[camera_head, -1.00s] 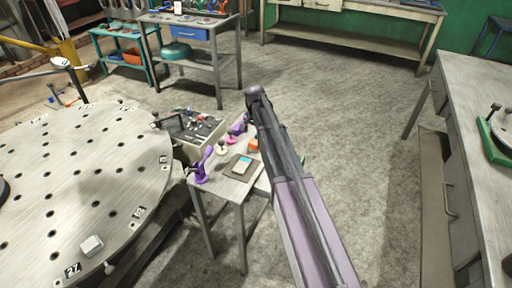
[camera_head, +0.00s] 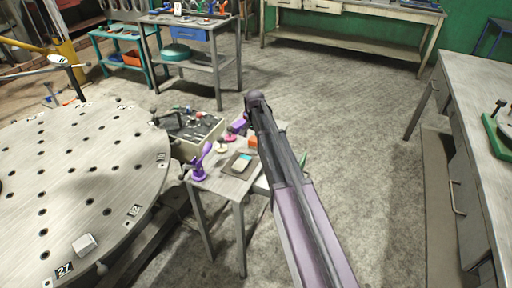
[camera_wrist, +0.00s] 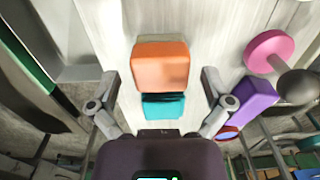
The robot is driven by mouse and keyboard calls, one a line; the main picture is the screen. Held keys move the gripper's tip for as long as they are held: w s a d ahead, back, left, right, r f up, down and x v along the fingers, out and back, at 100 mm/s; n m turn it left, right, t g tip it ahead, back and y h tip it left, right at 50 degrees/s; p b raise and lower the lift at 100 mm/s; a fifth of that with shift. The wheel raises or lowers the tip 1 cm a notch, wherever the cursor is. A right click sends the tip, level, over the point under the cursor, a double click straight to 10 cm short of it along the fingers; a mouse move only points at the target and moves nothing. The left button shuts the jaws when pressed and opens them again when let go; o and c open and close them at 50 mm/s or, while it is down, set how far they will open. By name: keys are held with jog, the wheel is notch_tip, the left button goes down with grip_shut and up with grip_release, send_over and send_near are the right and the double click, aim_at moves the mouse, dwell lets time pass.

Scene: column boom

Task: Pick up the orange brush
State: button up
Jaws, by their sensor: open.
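An orange block-like piece (camera_wrist: 161,65), which I take for the orange brush, lies on the pale tabletop (camera_wrist: 210,25) in the wrist view. A teal piece (camera_wrist: 163,106) shows directly below it; I cannot tell whether the two are joined. In the head view the orange piece (camera_head: 253,141) is partly seen beside my arm, on the small table (camera_head: 228,188). My gripper (camera_wrist: 160,80) is open, with one finger on each side of the orange piece and nothing clamped. My gripper is hidden behind my arm in the head view.
A pink round-ended object (camera_wrist: 268,51) and a purple block (camera_wrist: 250,104) are right of the gripper. A purple stand (camera_head: 200,164) and a dark plate (camera_head: 239,164) share the small table. A tool-filled drawer (camera_head: 195,128) and a round perforated table (camera_head: 85,185) are left.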

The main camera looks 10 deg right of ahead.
jog(key=shift+f, duration=0.3)
dwell(0.4)
jog(key=c, duration=1.1)
